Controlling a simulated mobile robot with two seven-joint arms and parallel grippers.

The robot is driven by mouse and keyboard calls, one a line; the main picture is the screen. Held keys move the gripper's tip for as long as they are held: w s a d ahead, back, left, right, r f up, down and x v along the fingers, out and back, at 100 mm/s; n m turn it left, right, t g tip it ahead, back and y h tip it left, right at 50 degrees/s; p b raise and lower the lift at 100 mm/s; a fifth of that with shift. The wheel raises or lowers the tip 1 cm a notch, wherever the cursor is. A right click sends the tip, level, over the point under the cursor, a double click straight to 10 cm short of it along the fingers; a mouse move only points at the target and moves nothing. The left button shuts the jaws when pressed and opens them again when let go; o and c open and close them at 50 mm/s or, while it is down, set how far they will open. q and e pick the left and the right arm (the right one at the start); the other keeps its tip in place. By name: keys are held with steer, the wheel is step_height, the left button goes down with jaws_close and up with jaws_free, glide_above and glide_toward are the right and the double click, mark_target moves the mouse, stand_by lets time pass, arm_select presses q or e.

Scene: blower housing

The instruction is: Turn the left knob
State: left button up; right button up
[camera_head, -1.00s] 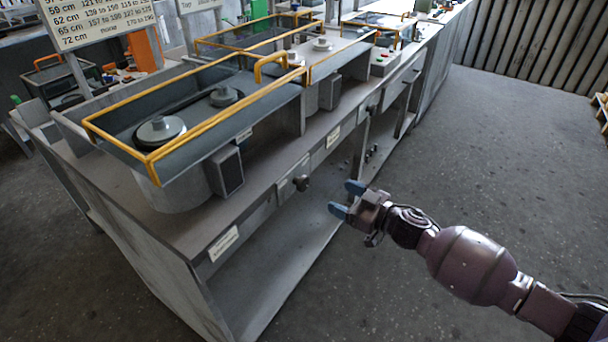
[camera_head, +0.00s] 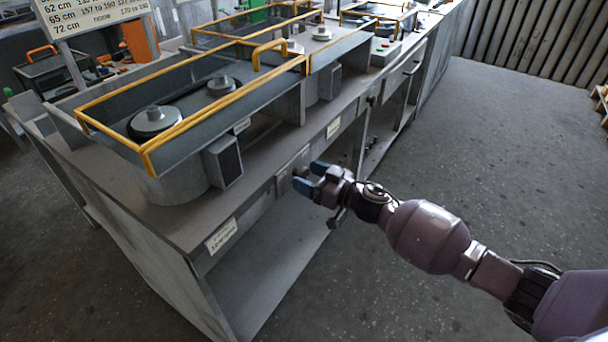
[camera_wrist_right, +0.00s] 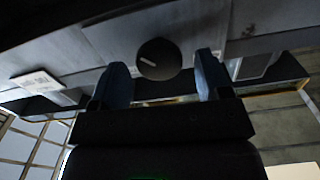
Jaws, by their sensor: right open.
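The left knob is a dark round knob with a light line on its face. It shows in the right wrist view (camera_wrist_right: 158,60), between the two blue fingertips. In the head view it sits on the grey front panel (camera_head: 284,178) of the near bench and is mostly hidden by my right gripper (camera_head: 311,177). My right gripper is open, its fingers on either side of the knob in the wrist view (camera_wrist_right: 161,75). I cannot tell whether they touch it or how far they reach around it. My left gripper is not in view.
The grey bench (camera_head: 120,195) has yellow-framed trays (camera_head: 190,95) and a dark box (camera_head: 223,161) above the panel. Its lower shelf (camera_head: 260,255) is open and empty. A second dark knob (camera_head: 371,101) is farther along. The floor (camera_head: 500,170) at right is clear.

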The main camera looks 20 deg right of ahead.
steer(key=shift+w+a, duration=0.35)
steer(key=shift+w, duration=0.1)
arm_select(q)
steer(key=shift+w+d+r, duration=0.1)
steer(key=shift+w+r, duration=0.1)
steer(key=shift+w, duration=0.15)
arm_select(e)
steer(key=shift+w+a, duration=0.1)
steer(key=shift+c, duration=0.2)
